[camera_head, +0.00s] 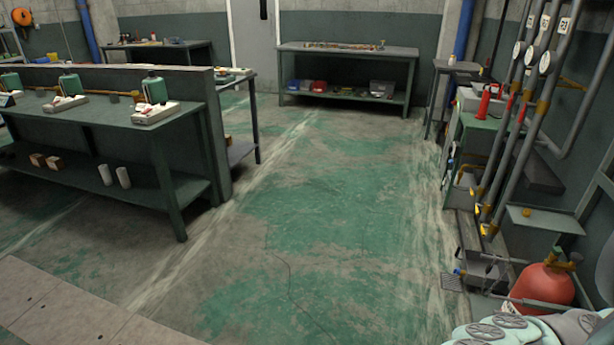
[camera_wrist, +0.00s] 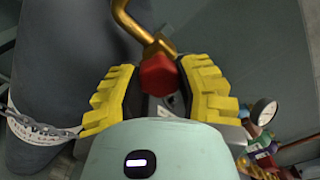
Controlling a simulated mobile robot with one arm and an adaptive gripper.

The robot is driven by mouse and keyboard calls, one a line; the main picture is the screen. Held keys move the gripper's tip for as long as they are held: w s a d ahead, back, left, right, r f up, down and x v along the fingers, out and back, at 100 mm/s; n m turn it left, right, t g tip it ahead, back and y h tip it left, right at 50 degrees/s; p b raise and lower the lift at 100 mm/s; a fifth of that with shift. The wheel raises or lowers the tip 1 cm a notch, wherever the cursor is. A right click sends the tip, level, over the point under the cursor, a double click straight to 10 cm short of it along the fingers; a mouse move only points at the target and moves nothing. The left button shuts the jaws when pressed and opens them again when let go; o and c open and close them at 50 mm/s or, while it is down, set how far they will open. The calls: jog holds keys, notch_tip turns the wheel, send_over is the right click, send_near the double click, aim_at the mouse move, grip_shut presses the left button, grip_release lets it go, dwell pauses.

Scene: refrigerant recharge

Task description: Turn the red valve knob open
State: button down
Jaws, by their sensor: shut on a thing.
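The red valve knob (camera_wrist: 158,75) sits at the end of a bent brass-coloured pipe (camera_wrist: 138,27) in the wrist view. My gripper (camera_wrist: 161,82) has its two ribbed yellow fingers on either side of the knob and is shut on it. The finger faces partly hide the knob's sides, and its turn angle cannot be told. In the head view my arm fills the lower right corner, and my gripper and the held knob cannot be made out there.
A red tank (camera_head: 543,285) with brass fittings stands beside my arm. Grey pipes with gauges (camera_head: 545,62) run up the right wall. In the wrist view a chain (camera_wrist: 38,128) and a round gauge (camera_wrist: 263,111) flank my gripper. The green floor (camera_head: 330,215) is clear.

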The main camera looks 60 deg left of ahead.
jog(key=n+p, duration=0.2)
jog(key=n, duration=0.3)
jog(key=shift+r+n, duration=0.15)
jog(key=shift+n, duration=0.15)
jog(key=n+p, duration=0.2)
jog(key=n, duration=0.2)
jog(key=shift+r+n+p, duration=0.1)
jog(key=shift+n+p, duration=0.2)
jog(key=shift+p, duration=0.05)
jog(key=n+p, duration=0.4)
jog(key=n, duration=0.2)
jog(key=shift+r, duration=0.1)
jog(key=shift+n+p, duration=1.1)
jog(key=shift+n, duration=1)
jog(key=c, duration=0.6)
grip_release()
jog(key=shift+o, duration=0.2)
